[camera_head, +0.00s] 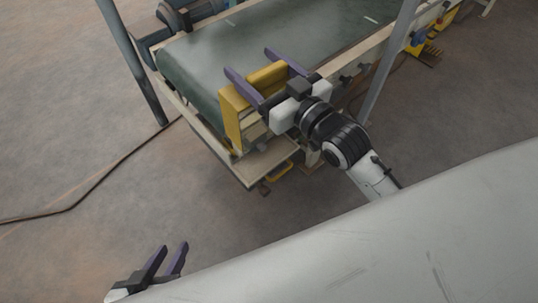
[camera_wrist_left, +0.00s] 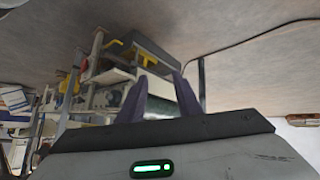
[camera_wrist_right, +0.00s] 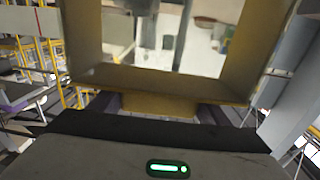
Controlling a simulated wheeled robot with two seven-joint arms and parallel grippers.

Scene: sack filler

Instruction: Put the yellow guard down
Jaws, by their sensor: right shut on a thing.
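The yellow guard (camera_head: 232,112) is a frame-like piece at the near end of the green conveyor belt (camera_head: 240,55). My right gripper (camera_head: 262,77) is shut on it, with one purple finger on each side of its upper bar. In the right wrist view the guard (camera_wrist_right: 180,88) fills the upper part as a yellow frame with an open middle. I cannot tell whether the guard touches the conveyor. My left gripper (camera_head: 172,258) is at the lower left, away from the guard, its purple fingers apart with nothing between them. Its fingers also show in the left wrist view (camera_wrist_left: 158,98).
A small ledge (camera_head: 258,162) juts out below the belt's near end. Grey posts stand at left (camera_head: 133,62) and right (camera_head: 390,62) of the conveyor. A dark cable (camera_head: 85,195) lies on the floor at left. A large pale surface (camera_head: 400,245) covers the lower right.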

